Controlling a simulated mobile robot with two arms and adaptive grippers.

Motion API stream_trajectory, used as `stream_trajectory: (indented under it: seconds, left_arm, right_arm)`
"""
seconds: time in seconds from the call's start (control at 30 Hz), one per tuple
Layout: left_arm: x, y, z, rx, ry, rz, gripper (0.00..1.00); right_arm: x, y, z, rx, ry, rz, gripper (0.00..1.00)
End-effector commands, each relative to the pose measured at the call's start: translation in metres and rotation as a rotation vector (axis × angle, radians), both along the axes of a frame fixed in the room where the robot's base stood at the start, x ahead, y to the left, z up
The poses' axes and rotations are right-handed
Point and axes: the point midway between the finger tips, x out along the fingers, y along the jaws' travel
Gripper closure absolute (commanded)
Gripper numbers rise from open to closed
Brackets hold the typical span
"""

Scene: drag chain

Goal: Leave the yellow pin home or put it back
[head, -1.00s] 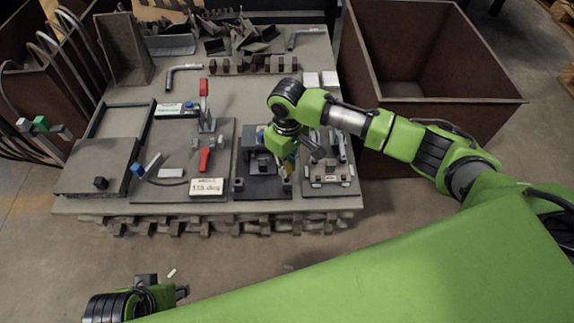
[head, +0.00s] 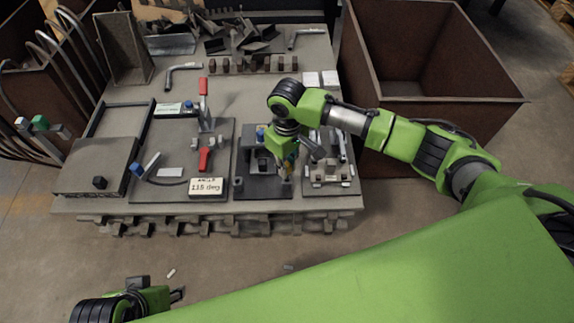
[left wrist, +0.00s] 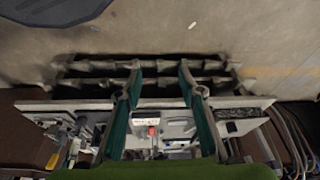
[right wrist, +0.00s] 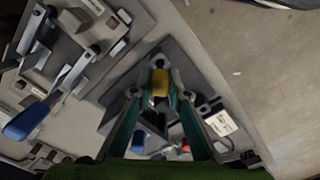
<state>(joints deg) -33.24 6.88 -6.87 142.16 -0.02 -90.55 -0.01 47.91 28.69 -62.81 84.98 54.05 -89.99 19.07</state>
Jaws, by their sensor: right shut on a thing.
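The yellow pin (right wrist: 160,84) shows in the right wrist view between the fingertips of my right gripper (right wrist: 160,92), which is shut on it. It is over a dark fixture plate (right wrist: 184,60); whether the pin's lower end sits in a hole is hidden. In the head view my right gripper (head: 285,166) points down over the same dark plate (head: 262,190), mostly covering the pin. My left gripper (head: 180,294) is low at the left, away from the bench. In the left wrist view its fingers (left wrist: 160,70) are apart with nothing between them.
A large rusty bin (head: 440,105) stands at the right. Metal scraps (head: 240,38) lie at the back.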

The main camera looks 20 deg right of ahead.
Motion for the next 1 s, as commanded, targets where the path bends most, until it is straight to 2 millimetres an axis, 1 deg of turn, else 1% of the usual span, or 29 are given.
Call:
stream_trajectory:
  seconds: [0.17,0.3,0.47,1.0]
  left_arm:
    - [0.001,0.000,-0.001,0.000,-0.001,0.000,0.65]
    - [0.001,0.000,-0.008,0.000,0.007,0.000,0.65]
    - [0.002,0.000,-0.014,0.002,0.013,-0.001,0.65]
    - [0.012,-0.002,-0.027,-0.001,0.006,-0.001,0.65]
  right_arm:
    - [0.000,0.000,0.000,0.000,0.000,0.000,1.00]
    - [0.000,0.000,0.000,0.000,0.000,0.000,1.00]
    - [0.000,0.000,0.001,0.001,0.000,0.000,1.00]
    - [0.000,0.001,0.001,0.001,0.000,0.000,1.00]
